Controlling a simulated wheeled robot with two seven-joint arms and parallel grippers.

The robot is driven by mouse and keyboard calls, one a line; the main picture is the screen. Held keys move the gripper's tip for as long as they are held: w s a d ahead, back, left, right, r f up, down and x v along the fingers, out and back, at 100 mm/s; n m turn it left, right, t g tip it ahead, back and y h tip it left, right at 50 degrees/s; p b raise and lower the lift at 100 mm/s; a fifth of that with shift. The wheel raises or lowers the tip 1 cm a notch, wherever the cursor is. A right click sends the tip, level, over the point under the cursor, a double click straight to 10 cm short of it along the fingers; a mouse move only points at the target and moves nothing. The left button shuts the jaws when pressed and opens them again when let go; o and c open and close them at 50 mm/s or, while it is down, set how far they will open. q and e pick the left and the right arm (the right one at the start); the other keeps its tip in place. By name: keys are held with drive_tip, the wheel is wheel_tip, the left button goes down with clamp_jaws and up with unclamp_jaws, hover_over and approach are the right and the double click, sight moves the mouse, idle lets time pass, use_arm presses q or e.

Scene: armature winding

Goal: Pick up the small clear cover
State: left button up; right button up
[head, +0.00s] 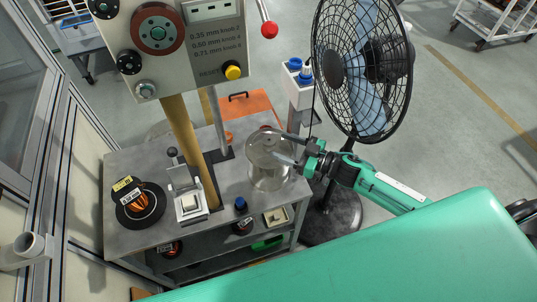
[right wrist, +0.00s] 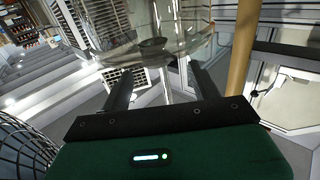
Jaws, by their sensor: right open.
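The clear cover (head: 270,172) is a see-through cylinder at the right side of the grey metal table. My right gripper (head: 288,153) comes in from the right, with its fingers at the upper part of the cover; I cannot tell whether they touch it. In the right wrist view the cover (right wrist: 150,22) fills the top middle, beyond the two spread fingers of the right gripper (right wrist: 162,82). The right gripper is open, with nothing clamped between its fingers. My left gripper is not in view.
A yellow post (head: 183,140) rises left of the cover. A large fan (head: 362,65) stands behind the right arm.

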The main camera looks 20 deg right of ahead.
sight(264, 138)
drive_tip(key=shift+x, duration=1.05)
drive_tip(key=shift+w+a+p, duration=0.15)
drive_tip(key=shift+w+p, duration=0.15)
drive_tip(key=shift+p, duration=0.1)
drive_tip(key=p+x, duration=0.1)
drive_tip(key=x, duration=0.2)
drive_tip(key=shift+w+r+p, duration=0.1)
drive_tip(key=shift+w+p, duration=0.05)
drive_tip(key=shift+p, duration=0.15)
drive_tip(key=shift+w+a, duration=0.45)
drive_tip(key=shift+a, duration=0.05)
drive_tip(key=shift+c, duration=0.4)
clamp_jaws()
